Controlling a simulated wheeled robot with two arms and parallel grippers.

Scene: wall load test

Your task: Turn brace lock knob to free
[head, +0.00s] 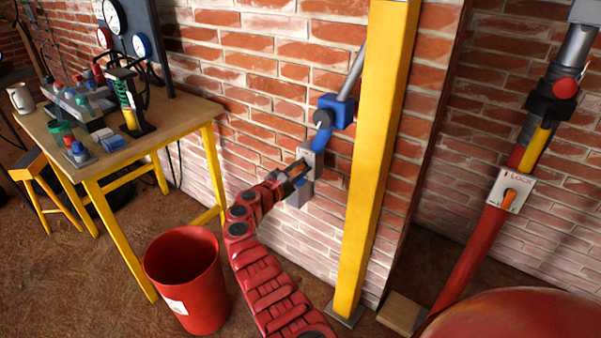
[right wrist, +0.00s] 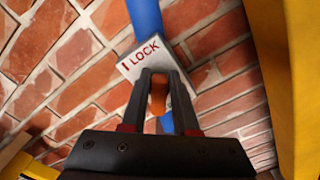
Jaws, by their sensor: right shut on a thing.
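A blue brace (head: 320,138) leans against the brick wall, behind the yellow post. It carries a pale lock plate (head: 311,156), which reads "LOCK" with a red mark in the right wrist view (right wrist: 147,53). An orange knob (right wrist: 158,92) sits at this plate. My right gripper (head: 296,168) is shut on the knob, with one dark finger on each side of it in the right wrist view (right wrist: 160,82). The fingers hide part of the knob, so its exact angle is hard to tell. My left gripper is not in view.
A yellow post (head: 368,160) stands just right of the brace. A red brace (head: 470,240) with its own lock plate (head: 509,191) is further right. A red bucket (head: 187,280) and a cluttered workbench (head: 165,125) stand to the left. A wooden block (head: 401,313) lies by the post's foot.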

